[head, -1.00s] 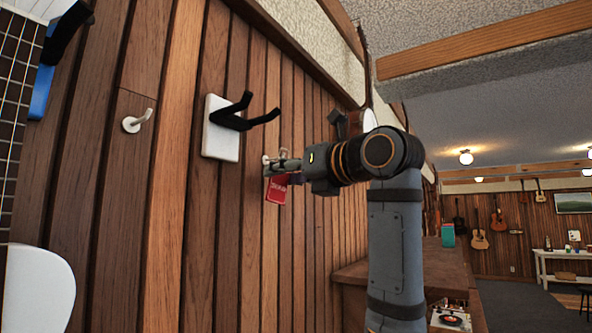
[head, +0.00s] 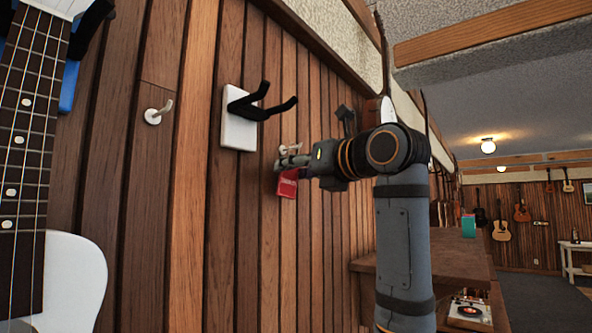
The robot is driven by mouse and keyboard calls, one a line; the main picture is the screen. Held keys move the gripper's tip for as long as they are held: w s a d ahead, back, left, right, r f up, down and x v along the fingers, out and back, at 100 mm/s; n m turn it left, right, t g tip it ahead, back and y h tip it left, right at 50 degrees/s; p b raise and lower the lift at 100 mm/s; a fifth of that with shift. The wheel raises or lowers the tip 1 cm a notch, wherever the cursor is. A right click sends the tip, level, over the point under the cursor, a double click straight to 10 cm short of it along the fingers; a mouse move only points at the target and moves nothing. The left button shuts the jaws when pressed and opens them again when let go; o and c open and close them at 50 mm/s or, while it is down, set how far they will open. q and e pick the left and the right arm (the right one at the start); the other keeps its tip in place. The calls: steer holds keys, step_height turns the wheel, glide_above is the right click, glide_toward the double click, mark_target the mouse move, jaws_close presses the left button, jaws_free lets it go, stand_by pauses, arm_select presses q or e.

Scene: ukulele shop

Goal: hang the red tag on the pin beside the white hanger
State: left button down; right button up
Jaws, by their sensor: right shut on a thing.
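The red tag (head: 287,184) hangs from the fingertips of my right gripper (head: 284,163), which is shut on its top part. The white hanger (head: 239,118) is a white plate with two black padded prongs on the wood wall, up and left of the gripper. A small white pin (head: 290,149) shows on the wall right behind the fingertips, to the right of the hanger; its base is partly hidden. Another white pin (head: 157,112) sits bare on the wall to the left of the hanger. I cannot tell whether the tag touches the near pin. My left gripper is not in view.
A white ukulele (head: 72,285) with a dark fretboard hangs close at the left edge, near a blue-backed hanger. Another hanger (head: 346,118) is farther along the wall behind my right arm. A wooden counter (head: 440,262) stands at lower right.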

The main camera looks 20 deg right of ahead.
steer(key=o, duration=0.8)
steer(key=shift+w, duration=0.1)
steer(key=shift+o, duration=0.2)
steer(key=shift+r, duration=0.1)
